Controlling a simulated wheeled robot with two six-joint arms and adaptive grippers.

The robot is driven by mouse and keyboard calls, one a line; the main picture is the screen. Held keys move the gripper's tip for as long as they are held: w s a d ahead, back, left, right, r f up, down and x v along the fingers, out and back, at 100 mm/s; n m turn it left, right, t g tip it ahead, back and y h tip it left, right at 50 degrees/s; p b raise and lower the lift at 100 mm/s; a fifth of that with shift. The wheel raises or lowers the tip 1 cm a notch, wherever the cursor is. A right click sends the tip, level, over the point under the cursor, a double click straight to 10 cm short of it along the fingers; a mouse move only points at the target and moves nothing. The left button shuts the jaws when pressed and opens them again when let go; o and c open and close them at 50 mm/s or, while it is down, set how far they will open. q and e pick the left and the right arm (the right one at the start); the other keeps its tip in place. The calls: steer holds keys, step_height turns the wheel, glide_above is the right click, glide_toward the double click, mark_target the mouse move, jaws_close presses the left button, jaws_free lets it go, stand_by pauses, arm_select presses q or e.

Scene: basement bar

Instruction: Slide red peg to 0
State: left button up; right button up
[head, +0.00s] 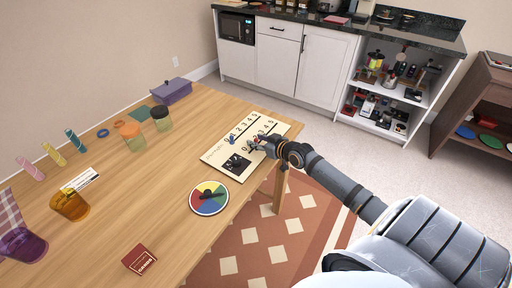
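A cream scoreboard (214,156) with two rows of printed numbers and a dark square picture lies flat near the table's right edge. A small blue peg (232,140) stands near the low-number end of the far row. My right gripper (257,143) reaches in from the right, low over the near row, with its fingertips at the board. I cannot make out the red peg; the gripper covers part of that row. The fingers are too small to tell whether they are open or shut on anything. My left gripper is not in view.
A colour spinner (209,198) lies just in front of the board. A red card box (140,259), an amber cup (70,204), jars (132,137) and a purple box (172,91) are elsewhere on the wooden table (130,205). The table's middle is clear.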

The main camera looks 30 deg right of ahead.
steer(key=shift+w+a+f, duration=0.1)
steer(key=shift+w, duration=0.35)
steer(key=shift+c, duration=0.4)
jaws_close()
